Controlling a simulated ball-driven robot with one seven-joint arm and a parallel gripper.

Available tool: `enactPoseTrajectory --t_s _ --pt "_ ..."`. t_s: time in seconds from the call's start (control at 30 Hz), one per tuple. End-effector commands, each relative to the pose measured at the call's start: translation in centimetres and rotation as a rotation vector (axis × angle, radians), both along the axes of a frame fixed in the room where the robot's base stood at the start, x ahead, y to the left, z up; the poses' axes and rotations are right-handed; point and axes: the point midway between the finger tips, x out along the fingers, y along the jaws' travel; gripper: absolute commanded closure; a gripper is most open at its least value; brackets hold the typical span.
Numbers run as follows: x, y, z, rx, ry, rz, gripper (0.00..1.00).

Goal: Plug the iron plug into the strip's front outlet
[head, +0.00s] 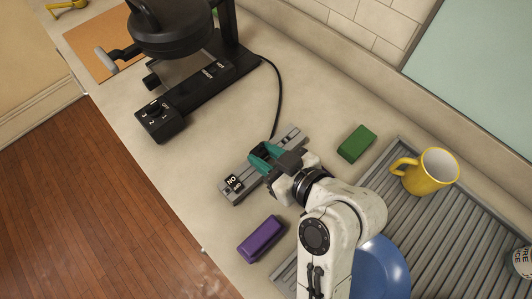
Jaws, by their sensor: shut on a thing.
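The grey power strip (292,137) lies slantwise on the counter, with a black labelled switch block at its near left end. My gripper (263,158) has teal fingers and is over the middle of the strip, shut on the iron plug. The plug is hidden between the fingers. A black cord (280,95) runs from the black iron (205,80) and ends by the fingers and strip. The gripper hides the strip's middle, so I cannot tell which outlet is below or whether the plug is in it.
A green block (357,144) lies right of the strip and a purple block (261,239) below it. A ribbed drainboard (455,225) holds a yellow mug (430,172) and a blue plate (384,272). The counter left of the strip is clear up to its edge.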

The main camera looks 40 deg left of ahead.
Motion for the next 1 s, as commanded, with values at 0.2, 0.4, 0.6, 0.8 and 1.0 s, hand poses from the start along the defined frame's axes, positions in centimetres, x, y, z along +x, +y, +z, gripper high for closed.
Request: enactPoseTrajectory --t_s 0.2,0.4,0.6,0.8,1.0 --pt "0.0 0.0 -0.5 0.000 0.000 0.000 1.00" --pt "0.0 0.0 -0.9 0.000 0.000 0.000 1.00" --pt "0.0 0.0 -1.3 0.000 0.001 0.000 1.00" --pt "0.0 0.0 -1.3 0.000 0.000 0.000 0.56" --pt "0.0 0.0 -1.3 0.000 0.000 0.000 0.40"
